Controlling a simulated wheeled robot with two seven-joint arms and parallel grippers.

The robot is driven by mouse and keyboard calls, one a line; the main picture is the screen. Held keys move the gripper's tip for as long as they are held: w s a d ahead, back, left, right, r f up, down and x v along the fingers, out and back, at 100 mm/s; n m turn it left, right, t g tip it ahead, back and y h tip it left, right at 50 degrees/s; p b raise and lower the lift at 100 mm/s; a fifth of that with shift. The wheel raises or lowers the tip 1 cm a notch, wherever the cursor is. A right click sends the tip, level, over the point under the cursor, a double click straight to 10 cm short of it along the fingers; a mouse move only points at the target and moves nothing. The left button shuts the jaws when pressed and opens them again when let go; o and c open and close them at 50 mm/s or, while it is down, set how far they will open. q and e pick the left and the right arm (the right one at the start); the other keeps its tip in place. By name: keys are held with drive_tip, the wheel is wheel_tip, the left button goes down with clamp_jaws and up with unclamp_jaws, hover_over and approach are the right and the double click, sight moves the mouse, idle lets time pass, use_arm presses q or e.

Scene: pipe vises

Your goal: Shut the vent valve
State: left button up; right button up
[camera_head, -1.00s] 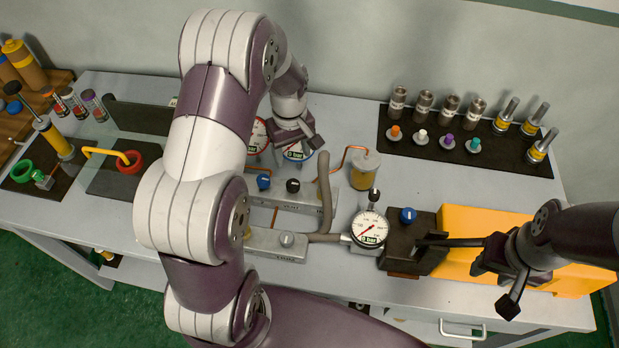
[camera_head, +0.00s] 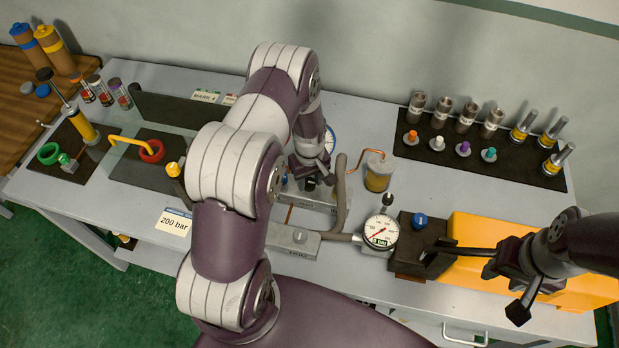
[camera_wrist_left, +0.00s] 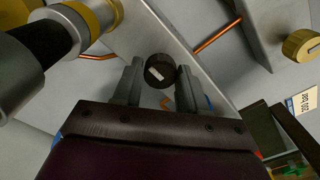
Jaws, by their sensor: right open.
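A black knob (camera_head: 310,184) with a white mark sits on the grey valve block (camera_head: 328,200); which knob is the vent valve I cannot read. In the left wrist view the black knob (camera_wrist_left: 160,70) lies between the tips of my left gripper's fingers (camera_wrist_left: 157,84), with visible gaps; that gripper is open. In the head view my left gripper (camera_head: 311,170) is right over this knob and partly hides the block. My right gripper (camera_head: 502,262) is open, at the end of the black lever (camera_head: 455,246) by the dark pump block.
A dial gauge (camera_head: 380,232) and a blue knob (camera_head: 420,220) are by the pump block (camera_head: 408,250) in front of the yellow body (camera_head: 480,235). A grey hose (camera_head: 341,200) and a small yellow reservoir (camera_head: 378,172) stand right of my left gripper. Fittings fill the back-right mat.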

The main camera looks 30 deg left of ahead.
use_arm(q)
drive_tip(key=c, duration=0.5)
drive_tip(key=m+b, duration=0.1)
drive_tip(key=m, duration=0.1)
drive_tip(key=shift+m, duration=0.4)
drive_tip(key=m+b, duration=0.1)
drive_tip(key=m, duration=0.3)
drive_tip(key=shift+m, duration=0.3)
drive_tip(key=m+b, duration=0.1)
drive_tip(key=m, duration=0.4)
drive_tip(key=shift+b, duration=0.3)
drive_tip(key=m, duration=0.5)
drive_tip(key=shift+w+b, duration=0.1)
drive_tip(key=shift+b, duration=0.25)
drive_tip(key=shift+r, duration=0.1)
